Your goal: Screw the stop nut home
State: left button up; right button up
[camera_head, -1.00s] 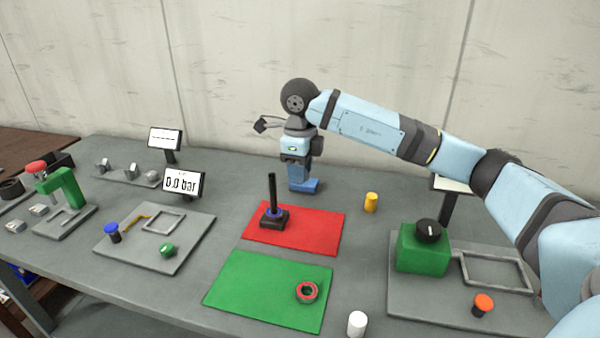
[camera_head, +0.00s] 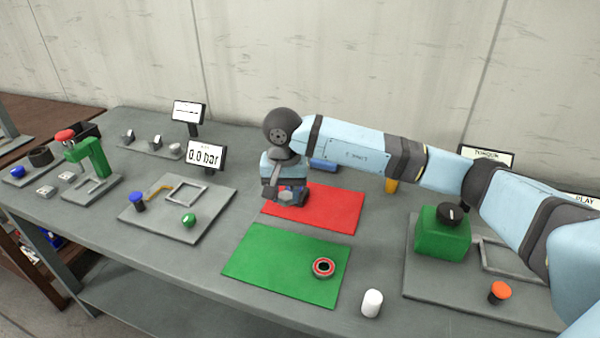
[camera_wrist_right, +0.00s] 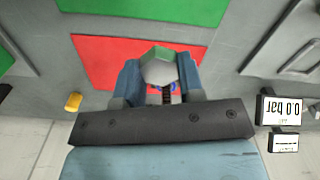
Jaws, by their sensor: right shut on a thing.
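My right gripper (camera_head: 290,197) is low over the red mat (camera_head: 335,210), where the screw jack stands. Its arm and fingers hide most of the jack in the head view. In the right wrist view the two blue fingers (camera_wrist_right: 160,80) are shut on a pale grey piece, seemingly the stop nut (camera_wrist_right: 160,70). A dark threaded spindle (camera_wrist_right: 167,97) shows between the fingers, beside the nut, with bits of blue near it. How far the nut sits on the thread cannot be told. My left gripper is not in view.
A green mat (camera_head: 265,275) with a red-rimmed ring (camera_head: 324,267) lies in front. A blue block (camera_head: 323,164) stands behind the red mat. A white cylinder (camera_head: 372,303), a yellow cylinder (camera_head: 391,186) and a green box with a black knob (camera_head: 442,236) are to the right.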

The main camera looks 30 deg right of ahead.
jog(key=a+n, duration=0.1)
jog(key=n, duration=0.1)
jog(key=a+f+n, duration=0.1)
jog(key=n, duration=0.1)
jog(key=a+f+n, duration=0.1)
jog(key=n, duration=0.1)
jog(key=shift+s+f, duration=0.15)
jog(key=shift+s, duration=0.15)
jog(key=shift+d, duration=0.1)
